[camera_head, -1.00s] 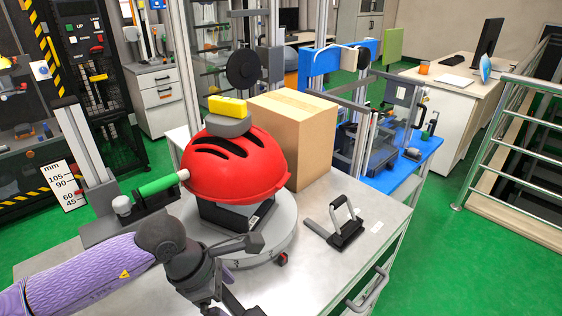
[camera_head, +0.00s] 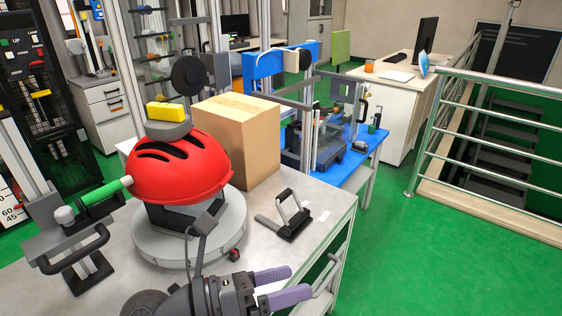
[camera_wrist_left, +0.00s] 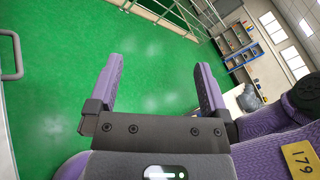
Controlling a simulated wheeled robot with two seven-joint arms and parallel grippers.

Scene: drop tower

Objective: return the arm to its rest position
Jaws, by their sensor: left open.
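My left gripper (camera_head: 280,285) is at the bottom of the head view, in front of the grey table (camera_head: 318,238), with its purple fingers pointing right. In the left wrist view the fingers (camera_wrist_left: 155,85) are spread apart, with only green floor between them, so it is open and empty. The red helmet (camera_head: 180,168) sits on a dark block on the round grey turntable (camera_head: 185,245), apart from the gripper. My right gripper is not in view.
A cardboard box (camera_head: 250,145) stands behind the helmet. A black clamp with a metal handle (camera_head: 290,215) lies on the table. A blue bench (camera_head: 355,160) stands beyond it. A metal railing (camera_head: 495,137) runs at right. Green floor (camera_head: 440,245) between table and railing is clear.

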